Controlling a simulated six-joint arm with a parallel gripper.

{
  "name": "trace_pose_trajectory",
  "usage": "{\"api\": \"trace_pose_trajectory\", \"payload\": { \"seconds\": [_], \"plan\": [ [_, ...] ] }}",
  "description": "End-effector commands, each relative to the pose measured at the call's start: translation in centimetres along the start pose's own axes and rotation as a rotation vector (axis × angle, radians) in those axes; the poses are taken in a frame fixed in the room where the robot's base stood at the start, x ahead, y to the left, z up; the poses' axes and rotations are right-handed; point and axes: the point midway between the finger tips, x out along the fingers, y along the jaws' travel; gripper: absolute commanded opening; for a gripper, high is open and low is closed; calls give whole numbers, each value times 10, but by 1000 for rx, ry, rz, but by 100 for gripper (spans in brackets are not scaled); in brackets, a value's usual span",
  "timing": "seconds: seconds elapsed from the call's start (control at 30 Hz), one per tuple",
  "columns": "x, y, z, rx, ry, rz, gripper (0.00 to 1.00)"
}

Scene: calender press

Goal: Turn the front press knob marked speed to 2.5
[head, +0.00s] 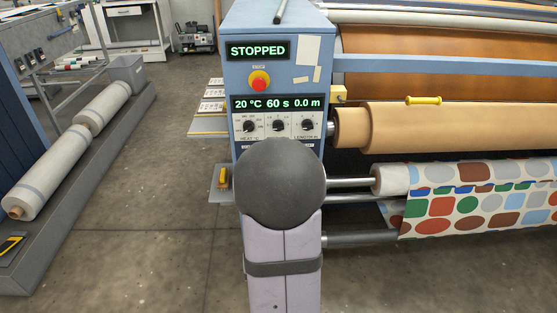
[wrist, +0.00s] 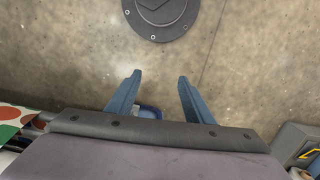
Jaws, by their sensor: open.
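The blue press cabinet (head: 245,185) stands in the middle of the head view. Its panel has three dark knobs in a row. The left knob (head: 249,126) is marked HEAT and the right knob (head: 307,125) LENGTH. The middle knob (head: 278,125) sits under the 60 s readout; its label is hidden behind my grey arm joint, and its exact setting is too small to read. The readout (head: 277,103) shows 20 °C, 60 s, 0.0 m. My gripper (wrist: 160,75) shows in the wrist view with its two blue fingers apart and empty, above concrete floor, touching nothing.
A display (head: 258,51) reads STOPPED, above a red stop button (head: 260,81) on a yellow base. Rollers and patterned fabric (head: 470,205) fill the right side. Wrapped rolls (head: 55,170) lie at left. Concrete floor (head: 140,240) is clear between them.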

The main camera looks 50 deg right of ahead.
Motion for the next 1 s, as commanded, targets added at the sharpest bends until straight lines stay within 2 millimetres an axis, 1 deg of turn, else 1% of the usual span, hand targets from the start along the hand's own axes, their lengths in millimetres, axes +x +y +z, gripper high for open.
{"api": "trace_pose_trajectory", "payload": {
  "seconds": [0.03,0.13,0.17,0.2,0.27,0.3,0.37,0.4,0.43,0.47,0.5,0.57,0.6,0.67,0.7,0.8,0.9,1.0],
  "plan": [
    [18,13,-24,41,60,-1,47],
    [24,30,-68,81,199,6,47],
    [22,34,-82,88,246,9,47],
    [21,39,-101,96,309,13,47],
    [13,46,-130,103,412,20,47],
    [6,49,-150,104,485,25,47],
    [-12,52,-182,98,607,31,47],
    [-26,53,-202,94,694,35,47],
    [-39,54,-217,91,762,38,47],
    [-53,56,-231,88,831,41,47],
    [-73,57,-248,84,922,44,47],
    [-104,58,-270,79,1055,48,47],
    [-124,58,-281,76,1138,50,47],
    [-152,58,-293,71,1253,51,47],
    [-170,58,-299,68,1322,51,47],
    [-206,57,-306,63,1466,50,47],
    [-232,56,-307,60,1570,48,47],
    [-248,56,-306,59,1634,46,47]
  ]
}}
